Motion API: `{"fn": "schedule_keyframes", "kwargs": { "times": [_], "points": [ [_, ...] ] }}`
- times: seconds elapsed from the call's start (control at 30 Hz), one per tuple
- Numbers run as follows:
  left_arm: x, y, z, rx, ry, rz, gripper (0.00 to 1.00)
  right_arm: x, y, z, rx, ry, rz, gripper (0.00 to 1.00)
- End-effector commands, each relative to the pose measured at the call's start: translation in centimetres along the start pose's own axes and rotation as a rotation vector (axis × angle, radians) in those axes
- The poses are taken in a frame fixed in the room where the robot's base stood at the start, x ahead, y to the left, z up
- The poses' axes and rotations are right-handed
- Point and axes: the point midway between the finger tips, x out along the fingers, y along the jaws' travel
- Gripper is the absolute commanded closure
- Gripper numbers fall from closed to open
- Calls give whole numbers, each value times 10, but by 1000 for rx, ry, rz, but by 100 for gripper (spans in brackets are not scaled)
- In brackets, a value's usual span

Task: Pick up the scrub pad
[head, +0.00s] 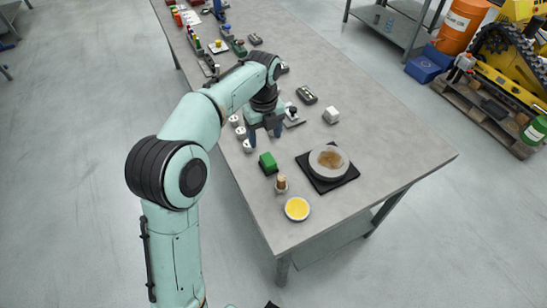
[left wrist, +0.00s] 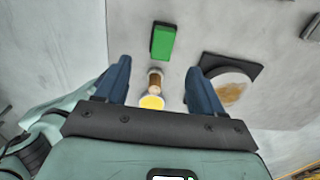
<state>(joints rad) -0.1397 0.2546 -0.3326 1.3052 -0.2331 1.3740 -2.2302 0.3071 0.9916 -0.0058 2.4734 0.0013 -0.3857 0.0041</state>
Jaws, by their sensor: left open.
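The scrub pad looks to be the green block with a dark underside (head: 267,161), lying on the grey table. It also shows in the left wrist view (left wrist: 162,41), beyond my fingertips and roughly between them in the picture, apart from both. My left gripper (head: 265,134) is open and empty, with its blue fingers pointing down above the table, just behind the pad in the head view. In the left wrist view its fingers (left wrist: 158,70) are spread wide. My right gripper does not show.
A stained round plate (head: 329,161) sits on a black mat (head: 347,181) right of the pad. A wooden-handled brush or stamp (head: 281,184) and a yellow-filled dish (head: 297,209) stand in front. White cups stand left; a white cube (head: 331,115) lies behind. The table's right end is clear.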

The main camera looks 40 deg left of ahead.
Motion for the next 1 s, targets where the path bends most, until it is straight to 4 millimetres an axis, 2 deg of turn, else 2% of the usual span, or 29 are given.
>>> {"fn": "schedule_keyframes", "kwargs": {
  "times": [0.03,0.23,0.47,0.8,1.0],
  "points": [
    [15,1,-1,1,4,6,32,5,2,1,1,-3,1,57],
    [50,0,-1,1,2,5,32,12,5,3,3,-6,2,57],
    [66,-1,-1,1,1,2,32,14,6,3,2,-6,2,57],
    [110,-7,-5,0,2,3,32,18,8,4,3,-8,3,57],
    [113,-8,-4,0,0,0,32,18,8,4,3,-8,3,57]
  ]
}}
